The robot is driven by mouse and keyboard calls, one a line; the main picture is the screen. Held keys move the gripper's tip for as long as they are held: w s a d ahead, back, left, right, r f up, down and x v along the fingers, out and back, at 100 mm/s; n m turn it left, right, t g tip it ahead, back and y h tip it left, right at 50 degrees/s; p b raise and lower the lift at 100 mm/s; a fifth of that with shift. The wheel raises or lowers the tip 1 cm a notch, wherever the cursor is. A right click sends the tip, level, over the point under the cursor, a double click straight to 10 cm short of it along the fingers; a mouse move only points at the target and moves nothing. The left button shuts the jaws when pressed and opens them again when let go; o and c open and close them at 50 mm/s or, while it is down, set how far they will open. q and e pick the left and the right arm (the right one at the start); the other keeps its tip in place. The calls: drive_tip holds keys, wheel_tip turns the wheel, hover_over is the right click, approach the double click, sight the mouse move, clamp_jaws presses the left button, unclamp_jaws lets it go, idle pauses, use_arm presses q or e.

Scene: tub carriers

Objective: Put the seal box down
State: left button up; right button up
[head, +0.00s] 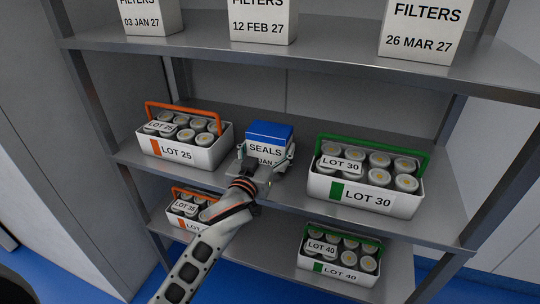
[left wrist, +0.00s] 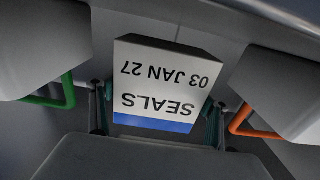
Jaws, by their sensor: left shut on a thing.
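The seal box (head: 270,133), white with a blue lid and a SEALS label, is at the middle shelf (head: 285,188), between the LOT 25 and LOT 30 tubs. My left gripper (head: 266,158) reaches in from the front and is shut on the seal box, one finger at each side. In the left wrist view the seal box (left wrist: 168,80) appears upside down, its label reading SEALS 03 JAN 27, between the fingers (left wrist: 158,115). The gripper hides the box's lower front in the head view, so I cannot tell whether its base touches the shelf. My right gripper is not in view.
The LOT 25 carrier (head: 205,157) with an orange handle stands left, the LOT 30 carrier (head: 385,199) with a green handle right. Carriers LOT 35 (head: 176,219) and LOT 40 (head: 340,271) stand below. FILTERS boxes (head: 263,37) stand on the upper shelf (head: 330,58).

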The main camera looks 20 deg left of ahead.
use_arm(q)
wheel_tip(320, 180, down, 2)
drive_tip(key=shift+f, duration=0.25)
drive_tip(key=shift+r, duration=0.15)
drive_tip(key=o, duration=0.9)
drive_tip(key=shift+f, duration=0.25)
drive_tip(key=o, duration=0.5)
drive_tip(key=shift+c, duration=0.2)
drive_tip(key=shift+r, duration=0.1)
